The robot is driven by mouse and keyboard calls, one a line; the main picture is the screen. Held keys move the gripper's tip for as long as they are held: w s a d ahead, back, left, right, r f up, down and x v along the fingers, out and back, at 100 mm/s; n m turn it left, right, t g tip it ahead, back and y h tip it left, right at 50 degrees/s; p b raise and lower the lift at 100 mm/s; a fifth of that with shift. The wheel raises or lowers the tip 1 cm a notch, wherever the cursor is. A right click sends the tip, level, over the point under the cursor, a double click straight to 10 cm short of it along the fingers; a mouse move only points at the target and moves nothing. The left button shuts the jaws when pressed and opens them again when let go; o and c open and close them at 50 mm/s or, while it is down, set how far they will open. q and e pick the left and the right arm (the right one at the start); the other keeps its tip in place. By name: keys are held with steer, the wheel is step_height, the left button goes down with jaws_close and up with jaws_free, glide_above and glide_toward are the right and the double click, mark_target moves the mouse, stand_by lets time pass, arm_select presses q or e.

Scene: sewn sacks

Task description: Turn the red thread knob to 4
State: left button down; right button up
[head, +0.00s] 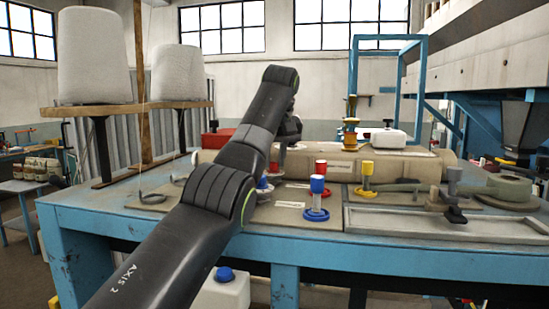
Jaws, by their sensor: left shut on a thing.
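My left gripper (280,163) is partly hidden behind my own left arm and reaches down to the machine panel. It is shut on a red knob (273,168), of which only a small part shows. Another red knob (320,167) stands to its right, just behind a blue knob (317,187). A yellow knob (367,169) is further right. A second blue knob (262,184) is half covered by my arm. Scale marks and numbers around the knobs are too small to read. My right gripper is not in view.
The panel sits on a blue workbench (400,248). Large white thread cones (93,58) stand on a wooden shelf at left. A beige roll (345,165) lies behind the knobs. A shallow grey tray (440,224) and a grey clamp-like part (453,190) are at right.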

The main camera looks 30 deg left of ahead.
arm_select(q)
steer(key=shift+m, duration=0.3)
steer(key=shift+a+m+b, duration=0.1)
steer(key=shift+m+b, duration=0.3)
steer(key=shift+m, duration=0.2)
steer(key=shift+s+a+m+t+h, duration=0.1)
steer(key=shift+m+t+h, duration=0.3)
steer(key=shift+m+h, duration=0.55)
steer(key=m, duration=0.3)
steer(key=shift+a, duration=0.1)
steer(key=shift+m+h+p, duration=0.55)
steer(key=shift+m+h, duration=0.1)
steer(key=shift+m, duration=0.3)
steer(key=c, duration=1.2)
jaws_free()
steer(key=shift+c, duration=0.2)
